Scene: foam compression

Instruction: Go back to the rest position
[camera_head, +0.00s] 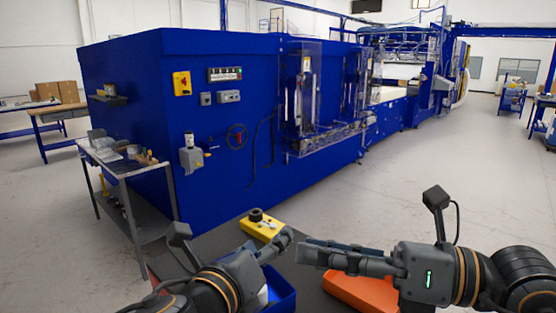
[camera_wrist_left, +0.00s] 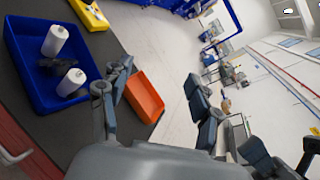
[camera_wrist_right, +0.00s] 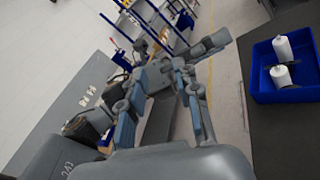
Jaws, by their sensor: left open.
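My left gripper (camera_head: 283,240) is low in the middle of the head view, over the dark table. In the left wrist view its fingers (camera_wrist_left: 160,76) are spread apart with nothing between them. My right gripper (camera_head: 303,250) comes in from the right and points left, close to the left one. In the right wrist view its fingers (camera_wrist_right: 163,70) stand apart and hold nothing. A blue bin (camera_head: 286,297) is partly hidden behind my left gripper. In the left wrist view the blue bin (camera_wrist_left: 22,62) holds two white cylinders (camera_wrist_left: 55,40) and a dark piece.
An orange bin (camera_head: 350,293) lies below my right gripper. A yellow box with a black knob (camera_head: 262,228) sits at the table's far edge. A large blue machine (camera_head: 225,160) stands beyond. A small side table (camera_head: 120,165) is at left. Open floor (camera_head: 440,150) lies at right.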

